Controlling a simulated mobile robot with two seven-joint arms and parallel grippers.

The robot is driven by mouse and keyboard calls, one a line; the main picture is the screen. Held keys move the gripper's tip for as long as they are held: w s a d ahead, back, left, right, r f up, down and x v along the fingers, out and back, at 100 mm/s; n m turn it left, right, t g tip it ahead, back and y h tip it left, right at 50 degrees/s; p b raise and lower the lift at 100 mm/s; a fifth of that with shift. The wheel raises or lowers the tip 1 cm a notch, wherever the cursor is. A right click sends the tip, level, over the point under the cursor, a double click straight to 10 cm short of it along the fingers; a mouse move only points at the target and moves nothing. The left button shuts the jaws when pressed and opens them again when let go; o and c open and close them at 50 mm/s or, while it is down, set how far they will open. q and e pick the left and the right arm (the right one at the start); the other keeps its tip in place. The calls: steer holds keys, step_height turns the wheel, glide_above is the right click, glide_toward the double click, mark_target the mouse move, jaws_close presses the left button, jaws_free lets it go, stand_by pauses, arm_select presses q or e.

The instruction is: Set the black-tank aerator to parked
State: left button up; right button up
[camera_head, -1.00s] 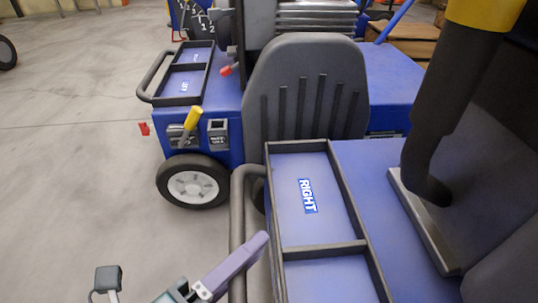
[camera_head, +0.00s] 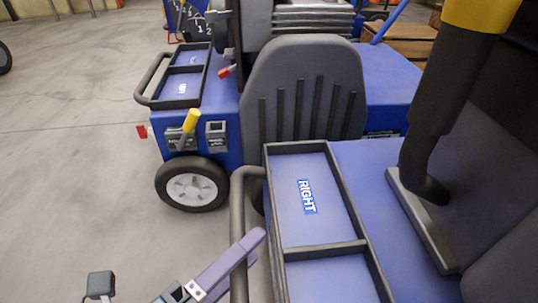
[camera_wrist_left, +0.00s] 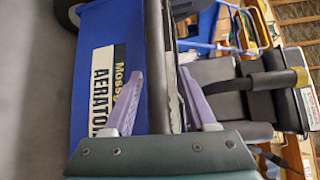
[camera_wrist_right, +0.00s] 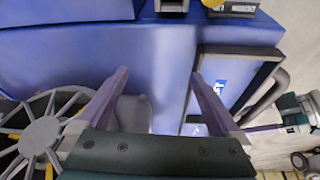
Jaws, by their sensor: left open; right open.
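A blue machine with a dark seat back (camera_head: 305,95) fills the middle of the head view. A yellow-handled lever (camera_head: 190,122) rises from a dark panel (camera_head: 182,144) on the farther blue body. No black tank can be made out, so I cannot tell which machine has it. My left gripper (camera_head: 258,246) is at the bottom, beside the near tray's rail. In the left wrist view its open fingers (camera_wrist_left: 163,98) have a dark bar (camera_wrist_left: 156,70) between them, with a blue "Mossy AERATOR" panel (camera_wrist_left: 105,80) beyond. My right gripper (camera_wrist_right: 160,85) is open and empty above blue bodywork.
A black-rimmed tray (camera_head: 330,270) marked RIGHT has a dark rail (camera_head: 238,215) along its side. Another tray (camera_head: 155,102) lies farther left. A dark post with a yellow top (camera_head: 455,95) stands at right.

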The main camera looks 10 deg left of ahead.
arm_select(q)
steer(key=p+v, duration=0.3)
steer(key=v, duration=0.7)
steer(key=shift+w+a, duration=0.1)
steer(key=shift+w, duration=0.05)
